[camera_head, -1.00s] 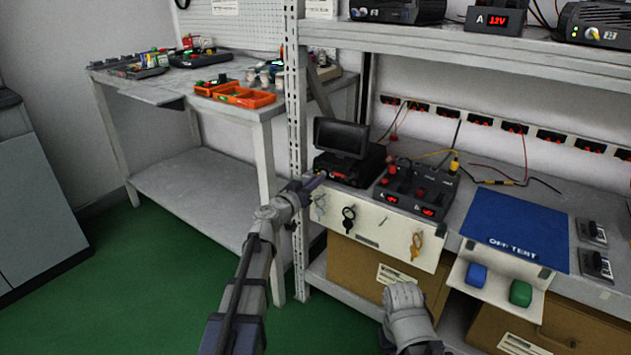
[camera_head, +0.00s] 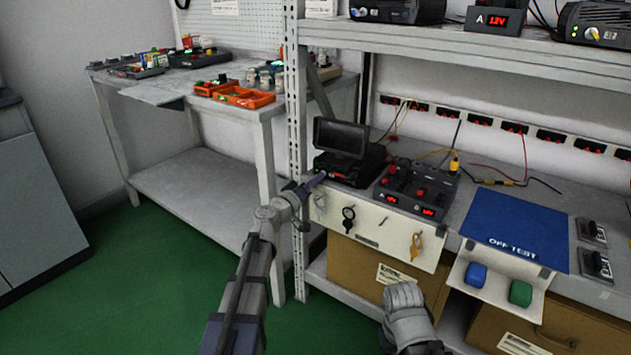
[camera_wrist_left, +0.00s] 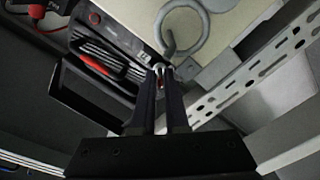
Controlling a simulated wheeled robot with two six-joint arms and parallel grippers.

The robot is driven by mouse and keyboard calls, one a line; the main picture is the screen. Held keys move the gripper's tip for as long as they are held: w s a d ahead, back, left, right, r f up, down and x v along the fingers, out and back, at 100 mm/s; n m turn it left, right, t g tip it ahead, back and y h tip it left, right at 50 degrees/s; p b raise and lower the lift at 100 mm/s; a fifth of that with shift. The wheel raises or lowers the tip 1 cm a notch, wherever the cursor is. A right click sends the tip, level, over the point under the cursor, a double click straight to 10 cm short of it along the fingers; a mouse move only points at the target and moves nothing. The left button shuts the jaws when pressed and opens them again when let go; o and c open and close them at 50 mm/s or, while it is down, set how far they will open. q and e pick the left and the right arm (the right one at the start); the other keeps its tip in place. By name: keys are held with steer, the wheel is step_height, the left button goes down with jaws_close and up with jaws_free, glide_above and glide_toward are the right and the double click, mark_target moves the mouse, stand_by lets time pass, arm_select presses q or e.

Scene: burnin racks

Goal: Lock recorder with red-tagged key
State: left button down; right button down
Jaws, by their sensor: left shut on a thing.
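The recorder (camera_head: 347,165) is a black box with a raised dark screen, at the left end of the bench. My left gripper (camera_head: 318,181) is at its front left corner. In the left wrist view, the left gripper (camera_wrist_left: 160,70) is shut on a small metal piece with a reddish spot, seemingly the key (camera_wrist_left: 160,76); the fingers hide most of it. Whether it sits in a lock I cannot tell. A cream panel (camera_head: 376,232) below holds a black key (camera_head: 348,218) and an orange-yellow key (camera_head: 416,246). A grey ring (camera_wrist_left: 186,28) hangs just beyond the fingertips.
A black power unit (camera_head: 418,189) with red knobs stands right of the recorder. A blue mat (camera_head: 515,228) lies farther right. The perforated rack post (camera_head: 295,150) stands close left of my left gripper. Orange trays (camera_head: 245,98) sit on the back-left table.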

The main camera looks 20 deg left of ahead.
stand_by(0.5)
arm_select(q)
steer(key=c, duration=1.3)
jaws_free()
steer(key=shift+s, duration=0.15)
steer(key=v, duration=0.7)
steer(key=shift+s, duration=0.3)
steer(key=shift+a, duration=0.15)
